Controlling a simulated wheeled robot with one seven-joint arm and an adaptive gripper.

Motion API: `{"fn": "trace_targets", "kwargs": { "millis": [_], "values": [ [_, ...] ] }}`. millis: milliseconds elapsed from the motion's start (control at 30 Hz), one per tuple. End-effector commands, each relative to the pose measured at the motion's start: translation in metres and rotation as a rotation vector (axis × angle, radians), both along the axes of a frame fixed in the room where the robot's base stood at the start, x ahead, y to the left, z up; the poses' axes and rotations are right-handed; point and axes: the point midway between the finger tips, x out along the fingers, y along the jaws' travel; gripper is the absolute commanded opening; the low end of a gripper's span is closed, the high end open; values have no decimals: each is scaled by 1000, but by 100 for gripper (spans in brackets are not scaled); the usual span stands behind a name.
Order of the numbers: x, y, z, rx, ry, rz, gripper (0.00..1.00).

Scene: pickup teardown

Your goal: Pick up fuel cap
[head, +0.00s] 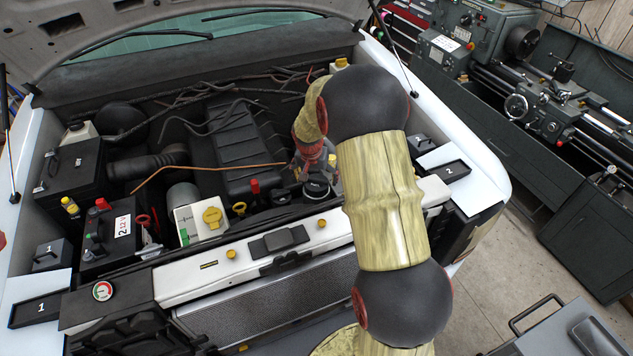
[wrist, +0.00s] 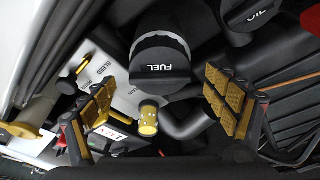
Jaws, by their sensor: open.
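The fuel cap (wrist: 162,62) is a round black cap with a raised grip bar marked FUEL, on a pale ring in the wrist view. My gripper (wrist: 167,100) is open, with one gold-padded finger low to the left of the cap and one low to the right. The fingers do not touch the cap, and nothing is between them but a view of the engine bay. In the head view my gripper (head: 311,158) is partly hidden at the end of my arm. A black cap (head: 315,187) lies just below it; its label is too small to read.
A black cap marked OIL (wrist: 250,14) is close by on the upper right. A white box with a yellow cap (head: 212,217), a battery (head: 112,232) and a copper-coloured rod (head: 205,168) lie left of my gripper. The raised hood (head: 60,35) overhangs the back.

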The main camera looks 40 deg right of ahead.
Motion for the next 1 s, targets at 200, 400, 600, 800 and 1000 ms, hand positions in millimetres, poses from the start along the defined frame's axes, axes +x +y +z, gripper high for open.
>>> {"fn": "trace_targets", "kwargs": {
  "millis": [200, 400, 600, 800, 1000],
  "values": [
    [4, -6, -25, 0, 3, -1, 87],
    [5, -7, -28, 0, 0, 0, 87],
    [5, -6, -28, 0, 0, 0, 80],
    [5, -6, -27, 0, 0, 0, 68],
    [5, -6, -27, 1, 1, 0, 57]
  ]
}}
